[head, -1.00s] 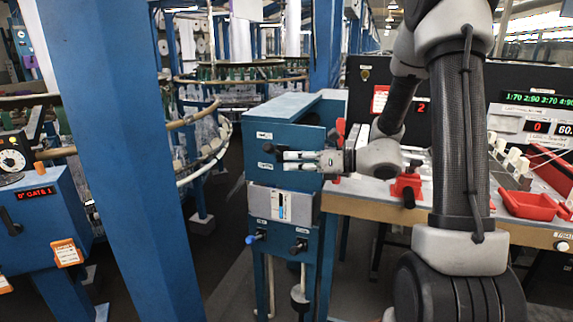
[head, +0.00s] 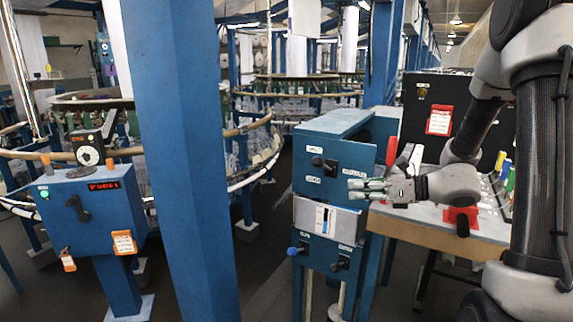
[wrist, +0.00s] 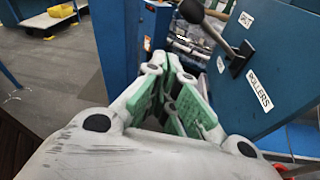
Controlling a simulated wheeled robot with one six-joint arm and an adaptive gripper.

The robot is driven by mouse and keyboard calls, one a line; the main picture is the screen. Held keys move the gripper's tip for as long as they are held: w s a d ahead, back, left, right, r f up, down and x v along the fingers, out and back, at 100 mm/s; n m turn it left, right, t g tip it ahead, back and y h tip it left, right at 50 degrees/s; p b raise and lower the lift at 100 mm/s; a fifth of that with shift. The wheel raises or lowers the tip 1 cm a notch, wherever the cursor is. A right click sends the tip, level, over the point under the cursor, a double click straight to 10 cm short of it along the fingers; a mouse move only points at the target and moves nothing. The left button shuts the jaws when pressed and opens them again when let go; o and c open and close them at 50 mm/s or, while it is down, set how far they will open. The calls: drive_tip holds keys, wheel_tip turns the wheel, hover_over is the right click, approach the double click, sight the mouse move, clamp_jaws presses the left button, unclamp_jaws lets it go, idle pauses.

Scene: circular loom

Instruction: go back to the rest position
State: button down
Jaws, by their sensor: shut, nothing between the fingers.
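My gripper (head: 352,189) is shut and empty at the right side of the blue control cabinet (head: 312,205) in the head view. Its light grey fingers point left, in front of the cabinet's upper right face. In the wrist view my gripper's fingers (wrist: 172,62), with green pads, reach away from the camera. A black-knobbed lever (wrist: 215,28) on a blue panel labelled ROLLERS is beside them on the right. I cannot tell whether the fingers touch the panel.
A blue post (head: 185,150) stands left of centre. A gate box (head: 90,205) stands further left. A workbench (head: 430,229) with a red holder lies under my arm. Dark floor is open between post and cabinet.

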drive_tip(key=s+d+f+n+g+h, duration=0.2)
drive_tip(key=s+d+n+g+h, duration=0.15)
drive_tip(key=s+n, duration=0.45)
drive_tip(key=s+d+f+n+g+h, duration=0.2)
drive_tip(key=s+n+g+h, duration=0.15)
drive_tip(key=s+n, duration=0.45)
drive_tip(key=s+d+r+n+t+h, duration=0.4)
drive_tip(key=s+d+r+n+h, duration=0.2)
drive_tip(key=s+r+n, duration=0.3)
wheel_tip(320, 180, up, 3)
drive_tip(key=shift+d+r, duration=0.15)
drive_tip(key=shift+d, duration=0.25)
